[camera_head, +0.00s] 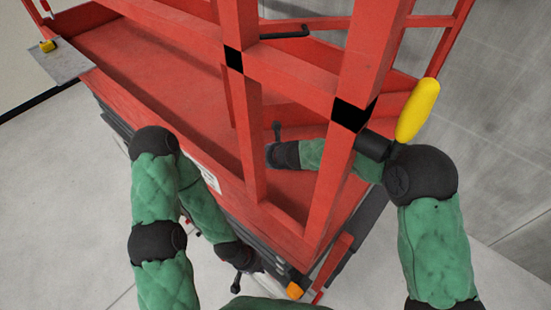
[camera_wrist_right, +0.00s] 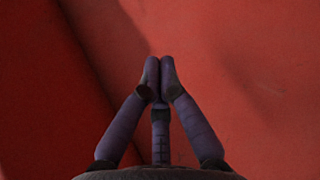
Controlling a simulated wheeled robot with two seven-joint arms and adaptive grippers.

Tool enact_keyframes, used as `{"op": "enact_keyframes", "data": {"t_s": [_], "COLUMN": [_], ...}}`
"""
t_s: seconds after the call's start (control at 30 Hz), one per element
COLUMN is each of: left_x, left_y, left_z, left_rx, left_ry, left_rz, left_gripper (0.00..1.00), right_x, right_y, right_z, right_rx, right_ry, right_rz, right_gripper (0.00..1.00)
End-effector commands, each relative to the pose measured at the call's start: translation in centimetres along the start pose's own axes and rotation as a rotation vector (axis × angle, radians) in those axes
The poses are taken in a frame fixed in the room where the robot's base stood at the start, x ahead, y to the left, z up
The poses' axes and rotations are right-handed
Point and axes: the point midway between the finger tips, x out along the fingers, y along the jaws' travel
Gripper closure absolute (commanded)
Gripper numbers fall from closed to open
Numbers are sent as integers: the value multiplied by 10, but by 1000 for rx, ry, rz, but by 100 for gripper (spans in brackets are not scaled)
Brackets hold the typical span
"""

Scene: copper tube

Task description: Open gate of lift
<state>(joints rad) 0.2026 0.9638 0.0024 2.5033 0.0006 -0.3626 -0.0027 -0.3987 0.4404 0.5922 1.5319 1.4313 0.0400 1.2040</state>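The red lift (camera_head: 150,70) fills the upper middle of the head view. Its near end has a red barred frame (camera_head: 290,75) with black joint patches; I cannot tell which bars form the gate. The frame looks upright and in place. My right forearm passes behind the thick red post, with my right gripper (camera_head: 275,132) over the lift's red floor. In the right wrist view, my right gripper (camera_wrist_right: 159,65) has its fingertips together with nothing visible between them, facing red surfaces. My left gripper (camera_head: 238,284) hangs low beside the lift's near side, small and dark; its fingers are unclear.
A yellow rounded piece (camera_head: 418,110) stands beside the thick post, close to my right elbow. A grey plate (camera_head: 62,62) with a yellow part sticks out at the lift's far left. Pale floor (camera_head: 60,200) is clear at left; a grey wall (camera_head: 495,100) is at right.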

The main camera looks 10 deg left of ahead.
Motion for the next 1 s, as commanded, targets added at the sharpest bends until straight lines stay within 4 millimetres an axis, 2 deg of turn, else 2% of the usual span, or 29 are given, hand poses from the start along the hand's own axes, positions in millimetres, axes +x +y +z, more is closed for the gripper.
{"op": "enact_keyframes", "data": {"t_s": [0.2, 0.4, 0.6, 1.0], "left_x": [0, 0, 0, 0], "left_y": [0, 0, 0, 0], "left_z": [0, 0, 0, 0], "left_rx": [0, 0, 0, 0], "left_ry": [0, 0, 0, 0], "left_rz": [0, 0, 0, 0], "left_gripper": [100, 100, 100, 100], "right_x": [-38, -62, -73, -75], "right_y": [-1, 0, 0, 0], "right_z": [0, -1, -2, -2], "right_rx": [-1, -1, 1, 0], "right_ry": [-2, -2, -2, -1], "right_rz": [-1, 0, 0, 0], "right_gripper": [100, 100, 100, 100]}}
